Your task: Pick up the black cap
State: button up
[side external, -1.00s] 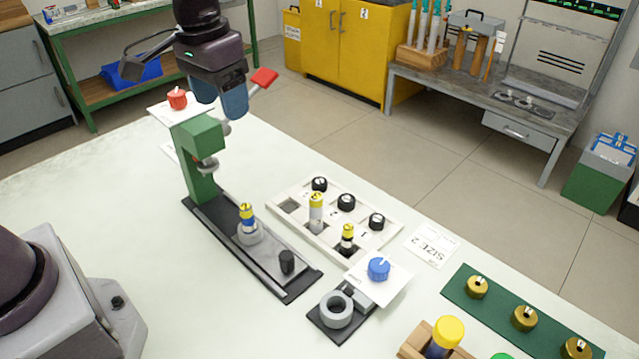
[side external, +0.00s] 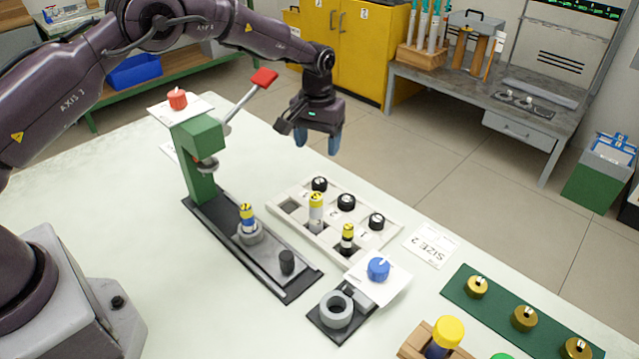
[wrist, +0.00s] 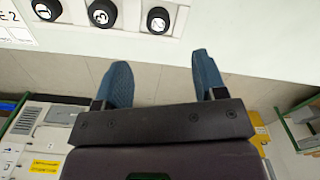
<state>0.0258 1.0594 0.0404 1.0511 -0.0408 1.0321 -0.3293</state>
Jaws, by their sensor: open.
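Three round black caps with white numbered tops sit in a row along the far side of a white tray: the left cap (side external: 319,184), the middle cap (side external: 346,202) and the right cap (side external: 377,221). In the wrist view they line the top edge: one marked 3 (wrist: 102,13), one marked 2 (wrist: 159,19), and another (wrist: 46,9) at the left. My gripper (side external: 318,140) is open and empty, above and behind the tray. Its blue fingers also show in the wrist view (wrist: 161,65), apart from the caps.
The white tray (side external: 285,191) also holds two yellow-topped rods (side external: 316,210) (side external: 347,238). A green press (side external: 200,160) with a red-ended lever stands left. A blue knob (side external: 378,268) and grey ring (side external: 336,309) are in front. Brass caps (side external: 524,317) sit on a green mat at right.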

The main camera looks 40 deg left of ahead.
aim_at(319, 182)
jog(key=f, duration=1)
jog(key=shift+d, duration=0.2)
jog(key=c, duration=1)
